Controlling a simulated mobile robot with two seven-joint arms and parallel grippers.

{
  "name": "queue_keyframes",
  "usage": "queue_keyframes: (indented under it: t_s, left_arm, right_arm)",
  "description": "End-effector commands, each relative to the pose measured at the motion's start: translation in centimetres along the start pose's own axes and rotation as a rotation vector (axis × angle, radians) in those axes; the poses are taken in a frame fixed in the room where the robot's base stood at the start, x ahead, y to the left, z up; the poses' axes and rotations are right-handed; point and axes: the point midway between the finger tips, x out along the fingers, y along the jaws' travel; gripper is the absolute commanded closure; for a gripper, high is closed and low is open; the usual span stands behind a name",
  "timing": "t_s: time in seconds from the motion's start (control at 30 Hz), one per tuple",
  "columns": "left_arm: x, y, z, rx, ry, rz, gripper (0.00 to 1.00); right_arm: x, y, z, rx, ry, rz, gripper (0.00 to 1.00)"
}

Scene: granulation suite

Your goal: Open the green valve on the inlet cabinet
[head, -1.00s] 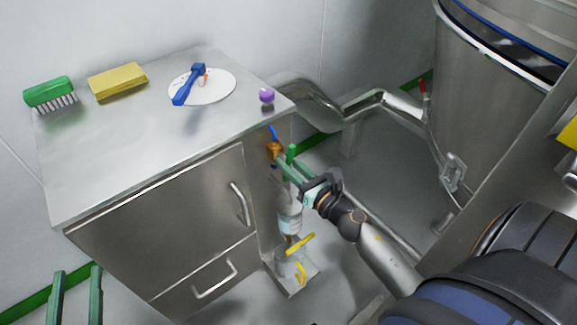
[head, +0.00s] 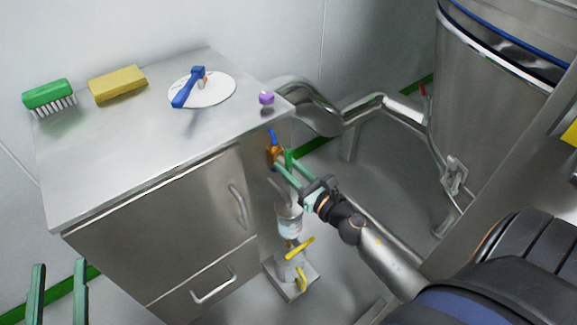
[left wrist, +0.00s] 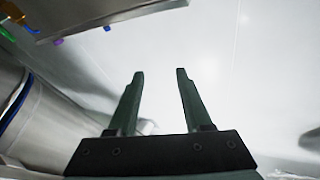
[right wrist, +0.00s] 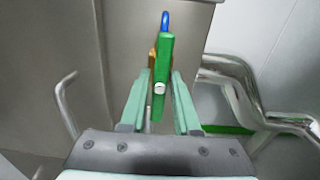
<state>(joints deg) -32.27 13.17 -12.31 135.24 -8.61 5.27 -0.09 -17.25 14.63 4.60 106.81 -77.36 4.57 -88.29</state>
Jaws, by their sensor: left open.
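The inlet cabinet (head: 165,232) is a steel cabinet at the left of the head view. On its right side is the green valve handle (head: 289,157), which stands out towards the right wrist camera (right wrist: 165,60). My right gripper (head: 283,166) is at this handle. In the right wrist view its two fingers (right wrist: 161,78) are apart, one on each side of the green handle, with gaps visible beside it. My left gripper (head: 59,263) is low at the left, in front of the cabinet. Its fingers (left wrist: 159,72) are apart with nothing between them.
A blue handle (head: 273,135) with an orange body is just above the green one; a yellow handle (head: 299,248) is below. Steel pipes (head: 375,104) and a large vessel (head: 500,85) stand right.

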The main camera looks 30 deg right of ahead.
Motion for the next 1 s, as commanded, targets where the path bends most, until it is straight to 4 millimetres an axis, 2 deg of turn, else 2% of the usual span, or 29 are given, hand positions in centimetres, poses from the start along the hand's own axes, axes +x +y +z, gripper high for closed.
queue_keyframes:
  t_s: [0.03,0.2,0.47,0.6,0.77,1.0]
  left_arm:
    - [0.0,0.0,0.0,0.0,0.0,0.0,0.5]
    - [0.0,0.0,0.0,-0.001,0.0,0.0,0.5]
    - [0.0,0.0,0.0,-0.001,0.0,0.0,0.5]
    - [-0.1,0.1,-0.3,0.007,0.025,0.001,0.5]
    - [-0.1,-0.1,-4.4,0.05,0.182,0.006,0.5]
    - [-1.4,0.1,-10.1,0.12,0.426,0.019,0.5]
  right_arm:
    - [0.0,0.0,0.0,0.0,0.0,0.0,0.63]
    - [0.0,0.0,0.0,0.001,0.0,0.0,0.45]
    - [-0.1,0.0,0.0,0.002,-0.001,0.0,0.45]
    - [-0.9,0.0,-0.2,0.003,0.001,-0.001,0.45]
    - [-3.2,0.0,-0.3,0.004,0.002,-0.001,0.45]
    - [-6.6,0.0,-0.3,0.004,0.001,-0.002,0.45]
